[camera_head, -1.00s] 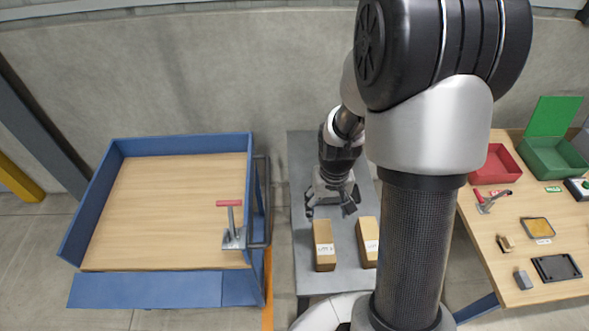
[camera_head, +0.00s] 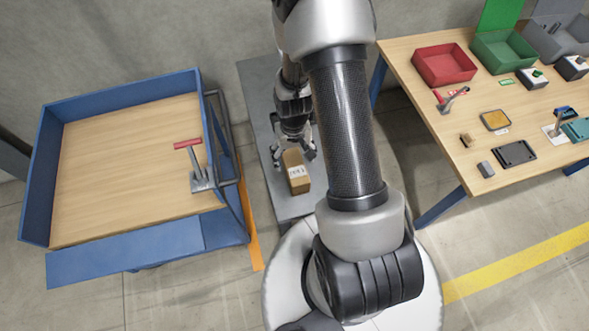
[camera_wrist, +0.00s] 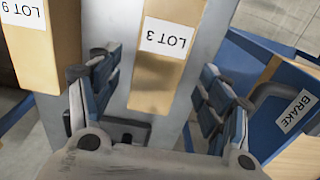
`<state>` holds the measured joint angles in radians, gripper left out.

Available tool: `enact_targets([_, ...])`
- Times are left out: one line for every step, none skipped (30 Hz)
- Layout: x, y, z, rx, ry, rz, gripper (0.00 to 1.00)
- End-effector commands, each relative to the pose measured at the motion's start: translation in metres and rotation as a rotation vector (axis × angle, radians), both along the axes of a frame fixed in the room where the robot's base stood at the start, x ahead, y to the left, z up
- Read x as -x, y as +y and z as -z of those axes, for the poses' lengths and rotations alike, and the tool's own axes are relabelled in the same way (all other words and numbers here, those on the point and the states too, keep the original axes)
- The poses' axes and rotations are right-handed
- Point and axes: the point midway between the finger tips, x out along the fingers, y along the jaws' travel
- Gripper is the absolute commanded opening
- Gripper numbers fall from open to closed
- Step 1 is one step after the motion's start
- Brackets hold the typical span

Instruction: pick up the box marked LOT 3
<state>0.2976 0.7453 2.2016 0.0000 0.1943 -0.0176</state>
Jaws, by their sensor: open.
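The box marked LOT 3 (camera_wrist: 160,85) is a long tan carton with a white label, seen at upper middle in the wrist view. In the head view a labelled box (camera_head: 297,172), which appears to be the same one, lies on the grey bench (camera_head: 262,95). My gripper (camera_wrist: 158,68) is open, with one finger on each side of the box's near end in the wrist view and gaps on both sides. In the head view my gripper (camera_head: 292,152) is at the box's far end; how far above it cannot be told.
A box marked LOT 9 (camera_wrist: 32,50) lies left of LOT 3 in the wrist view; my arm hides it in the head view. A blue-walled cart (camera_head: 150,243) with a red-handled lever (camera_head: 190,155) stands left. A wooden table (camera_head: 430,120) with trays and parts stands right.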

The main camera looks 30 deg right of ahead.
Motion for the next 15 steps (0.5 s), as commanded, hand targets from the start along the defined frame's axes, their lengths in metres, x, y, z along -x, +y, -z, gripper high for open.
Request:
enact_targets([0.001, 0.0, 0.003, 0.0, 0.001, 0.0, 0.72])
enact_targets([0.001, 0.0, 0.006, 0.0, 0.001, 0.0, 0.72])
enact_targets([0.002, 0.0, 0.01, 0.0, 0.001, 0.0, 0.72])
enact_targets([0.003, 0.0, 0.014, -0.001, 0.002, 0.0, 0.72])
enact_targets([0.004, 0.0, 0.019, -0.001, 0.003, 0.0, 0.72])
enact_targets([0.005, 0.0, 0.025, -0.001, 0.003, 0.001, 0.72])
enact_targets([0.006, 0.0, 0.031, -0.001, 0.003, 0.001, 0.72])
enact_targets([0.007, 0.0, 0.036, -0.001, 0.003, 0.001, 0.72])
enact_targets([0.006, 0.0, 0.042, -0.001, 0.003, 0.0, 0.72])
enact_targets([0.006, 0.0, 0.046, -0.001, 0.003, 0.0, 0.72])
enact_targets([0.006, 0.0, 0.049, -0.001, 0.003, 0.0, 0.72])
enact_targets([0.006, 0.0, 0.051, -0.001, 0.002, 0.0, 0.72])
enact_targets([0.006, 0.0, 0.052, 0.0, 0.001, 0.0, 0.72])
enact_targets([0.006, 0.0, 0.052, 0.0, 0.0, 0.0, 0.72])
enact_targets([0.005, 0.0, 0.052, 0.0, 0.0, 0.0, 0.72])
